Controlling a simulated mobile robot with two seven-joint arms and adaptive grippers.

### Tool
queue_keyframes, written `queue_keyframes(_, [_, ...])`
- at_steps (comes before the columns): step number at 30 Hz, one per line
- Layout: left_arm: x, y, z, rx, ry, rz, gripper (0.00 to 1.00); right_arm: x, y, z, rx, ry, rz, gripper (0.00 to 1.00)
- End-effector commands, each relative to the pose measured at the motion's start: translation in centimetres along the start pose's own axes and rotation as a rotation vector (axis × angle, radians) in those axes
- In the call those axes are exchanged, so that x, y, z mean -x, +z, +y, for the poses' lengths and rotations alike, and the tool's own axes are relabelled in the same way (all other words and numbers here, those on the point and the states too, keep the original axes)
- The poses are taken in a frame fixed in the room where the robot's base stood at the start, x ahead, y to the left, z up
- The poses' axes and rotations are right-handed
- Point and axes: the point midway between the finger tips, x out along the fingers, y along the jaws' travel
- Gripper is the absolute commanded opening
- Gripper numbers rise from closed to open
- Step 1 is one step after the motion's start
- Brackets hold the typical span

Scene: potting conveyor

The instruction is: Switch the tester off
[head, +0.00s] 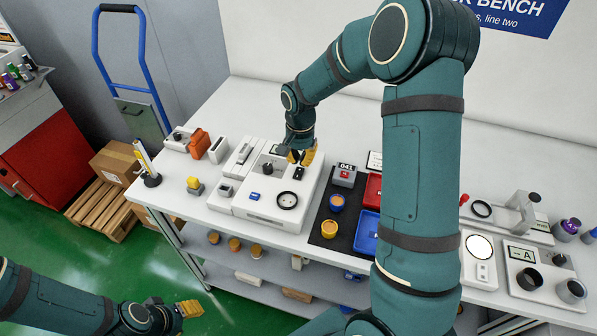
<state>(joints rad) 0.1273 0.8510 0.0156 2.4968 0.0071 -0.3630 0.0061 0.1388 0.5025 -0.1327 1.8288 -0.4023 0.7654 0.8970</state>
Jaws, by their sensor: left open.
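A white instrument box (262,207), which looks like the tester, sits near the middle of the bench. I cannot read the switch position. My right gripper (303,157), with yellow fingertips, points down at the box's back right, just behind the black switch-like part. Contact and finger opening are unclear. My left gripper (187,309) is open and empty, low in front of the bench at the lower left.
Narrow white units stand to the left, with an orange case (199,144) behind. My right arm covers much of the bench's right side.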

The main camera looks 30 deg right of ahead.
Motion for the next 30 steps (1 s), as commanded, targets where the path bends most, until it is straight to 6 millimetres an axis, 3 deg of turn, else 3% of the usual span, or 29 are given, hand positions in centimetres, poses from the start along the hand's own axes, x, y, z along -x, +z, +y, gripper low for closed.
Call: queue_keyframes(30, [-0.38,0.05,-0.14,0.000,0.000,0.000,0.47,-0.56,0.00,0.00,0.000,0.000,0.000,0.00])
